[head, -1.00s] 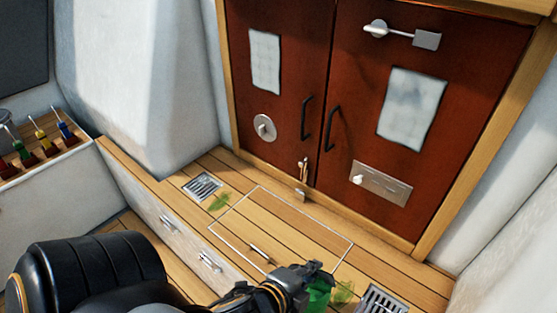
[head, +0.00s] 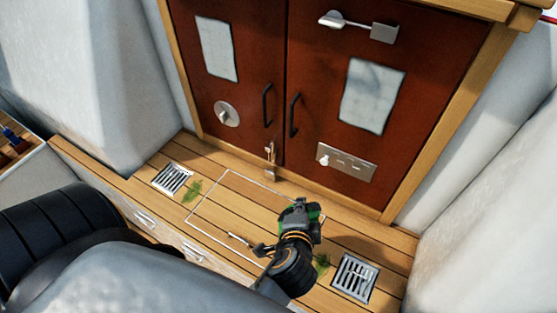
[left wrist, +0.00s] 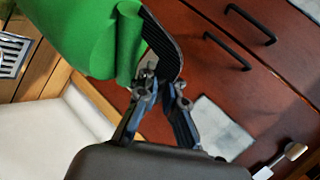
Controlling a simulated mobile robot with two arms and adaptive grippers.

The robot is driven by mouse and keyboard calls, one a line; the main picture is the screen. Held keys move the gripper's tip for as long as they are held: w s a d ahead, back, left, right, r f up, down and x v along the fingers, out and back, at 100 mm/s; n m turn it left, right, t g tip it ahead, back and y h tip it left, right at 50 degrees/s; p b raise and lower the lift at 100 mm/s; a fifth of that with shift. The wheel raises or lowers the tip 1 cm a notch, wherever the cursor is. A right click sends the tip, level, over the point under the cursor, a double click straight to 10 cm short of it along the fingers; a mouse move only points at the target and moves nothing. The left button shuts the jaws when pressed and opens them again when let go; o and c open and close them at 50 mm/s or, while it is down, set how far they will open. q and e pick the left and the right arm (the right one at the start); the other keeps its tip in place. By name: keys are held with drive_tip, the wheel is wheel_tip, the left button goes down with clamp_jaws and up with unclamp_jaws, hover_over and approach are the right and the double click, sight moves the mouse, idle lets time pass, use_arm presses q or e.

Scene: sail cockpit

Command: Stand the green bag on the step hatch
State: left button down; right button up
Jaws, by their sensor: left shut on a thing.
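The step hatch (head: 235,205) is a white-outlined rectangle in the wooden step, below the red-brown doors. My left gripper (head: 302,208) shows over the right part of the hatch and hides that part. It is shut on the green bag (head: 316,212), of which only small bits show past the fingers in the head view. In the left wrist view the green bag (left wrist: 75,32) hangs large and smooth at the fingers, upper left. I cannot tell how far its base is above the hatch. My right gripper is not in view.
Red-brown doors (head: 235,75) with black handles stand behind the step, with a metal latch (head: 270,160) low between them. Grates lie left (head: 172,179) and right (head: 355,277) of the hatch, with green patches near them. The hatch's left part is clear.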

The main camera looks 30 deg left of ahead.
use_arm(q)
drive_tip(key=w+a+f+p, duration=0.1)
drive_tip(key=w+a+f, duration=0.6)
drive_tip(key=w+f, duration=0.3)
wheel_tip(320, 180, down, 2)
drive_tip(key=shift+a+f, duration=0.1)
drive_tip(key=shift+a, duration=0.15)
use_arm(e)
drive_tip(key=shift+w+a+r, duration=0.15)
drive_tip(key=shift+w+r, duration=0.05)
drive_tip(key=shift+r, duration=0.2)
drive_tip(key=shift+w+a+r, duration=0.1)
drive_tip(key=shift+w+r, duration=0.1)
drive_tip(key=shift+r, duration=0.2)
use_arm(q)
drive_tip(key=shift+w, duration=0.1)
drive_tip(key=shift+f, duration=0.2)
drive_tip(key=c, duration=1.5)
unclamp_jaws()
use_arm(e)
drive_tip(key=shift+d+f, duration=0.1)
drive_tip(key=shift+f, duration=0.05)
use_arm(q)
drive_tip(key=shift+r, duration=0.1)
